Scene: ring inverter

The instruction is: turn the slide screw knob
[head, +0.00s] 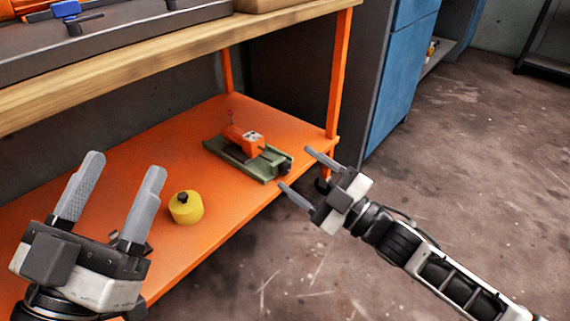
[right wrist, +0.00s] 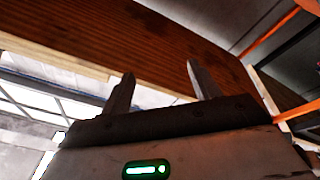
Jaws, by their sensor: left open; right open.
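The slide screw unit has a green base (head: 232,157) and an orange block (head: 243,142) on top, on the orange lower shelf. Its small dark knob (head: 285,166) is at the right end, near the shelf's front edge. My right gripper (head: 294,167) is open and points at the knob, its fingertips to either side of it in the picture. I cannot tell the gap in depth. In the right wrist view the open fingers (right wrist: 160,70) show nothing between them but the background; the knob is not visible there. My left gripper (head: 127,163) is open and empty at the lower left.
A yellow cylinder with a black top (head: 186,207) stands on the orange shelf (head: 140,180) right of my left gripper. The wooden tabletop (head: 170,65) overhangs the shelf. Blue cabinets (head: 400,75) stand behind; the floor at right is clear.

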